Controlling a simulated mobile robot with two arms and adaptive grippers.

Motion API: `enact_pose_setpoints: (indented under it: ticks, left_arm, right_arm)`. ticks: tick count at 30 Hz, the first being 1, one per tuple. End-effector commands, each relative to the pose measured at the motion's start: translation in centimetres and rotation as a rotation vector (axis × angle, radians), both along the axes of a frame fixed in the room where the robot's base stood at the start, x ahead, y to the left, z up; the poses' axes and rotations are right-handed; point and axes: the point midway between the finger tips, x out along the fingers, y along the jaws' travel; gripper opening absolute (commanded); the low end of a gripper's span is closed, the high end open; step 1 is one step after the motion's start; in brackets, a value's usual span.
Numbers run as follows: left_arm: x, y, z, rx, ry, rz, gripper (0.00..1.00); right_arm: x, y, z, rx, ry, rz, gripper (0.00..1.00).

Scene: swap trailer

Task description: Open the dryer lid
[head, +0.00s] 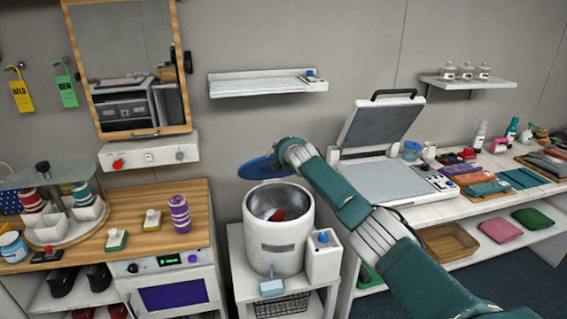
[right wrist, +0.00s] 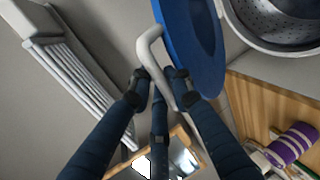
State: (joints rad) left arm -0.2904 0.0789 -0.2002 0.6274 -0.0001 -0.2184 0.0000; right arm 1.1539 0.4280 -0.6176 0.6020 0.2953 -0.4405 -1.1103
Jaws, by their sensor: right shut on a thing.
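The dryer is a white round tub (head: 278,243) with a metal drum, its mouth uncovered. Its blue lid (head: 258,169) is up, above the back left of the tub rim; in the right wrist view the lid (right wrist: 205,60) lies beside the drum (right wrist: 275,22). My right gripper (right wrist: 160,88) is shut on the white bent handle (right wrist: 146,48) by the lid. In the head view my right gripper (head: 279,160) is over the back of the tub, and its fingers are mostly hidden by my arm. My left gripper is not in view.
A red item (head: 279,214) lies in the drum. A white box with a blue knob (head: 323,257) stands right of the tub. A wooden counter (head: 150,237) is left, a press (head: 385,178) right, and a wall shelf (head: 262,86) above.

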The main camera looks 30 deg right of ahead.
Motion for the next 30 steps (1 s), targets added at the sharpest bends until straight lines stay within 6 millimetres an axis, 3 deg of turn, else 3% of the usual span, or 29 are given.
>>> enact_pose_setpoints:
  ticks: [18, 19, 21, 30]
  left_arm:
    - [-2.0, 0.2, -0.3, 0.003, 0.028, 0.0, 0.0]
    - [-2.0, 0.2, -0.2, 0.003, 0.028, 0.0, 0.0]
    - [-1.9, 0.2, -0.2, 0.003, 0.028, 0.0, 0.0]
    - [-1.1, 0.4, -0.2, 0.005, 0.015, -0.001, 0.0]
  right_arm:
    - [0.6, -0.2, 0.6, -0.004, 0.006, 0.0, 0.0]
    - [0.6, -0.2, 0.6, -0.004, 0.006, 0.0, 0.19]
    - [0.6, -0.2, 0.6, -0.003, 0.006, 0.0, 0.33]
    - [0.5, -0.2, 0.6, -0.001, 0.005, 0.0, 0.35]
